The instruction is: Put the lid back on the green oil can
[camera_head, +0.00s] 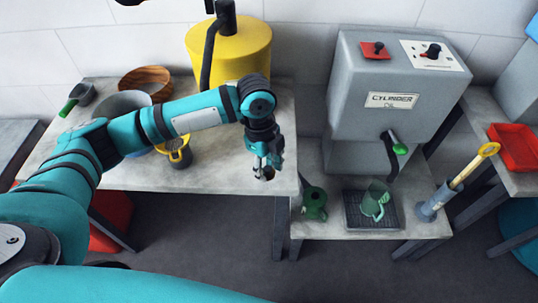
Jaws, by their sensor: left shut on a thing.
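My left gripper (264,171) points down above the front right corner of the left table. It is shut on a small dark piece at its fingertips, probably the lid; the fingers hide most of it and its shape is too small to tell. A dark green can (315,204), which looks like the oil can, stands on the lower table at its left end, to the right of and below the gripper in the picture. Its top is too small to make out clearly. The gripper and the can are apart. My right gripper is not in view.
On the lower table, a light green jug (376,201) stands on a dark tray (354,216), beneath the grey cylinder-oil dispenser (375,110) with its green-tipped lever (399,150). A grey holder (430,210) with a yellow-handled tool stands at right. A yellow drum (232,52) stands behind my arm.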

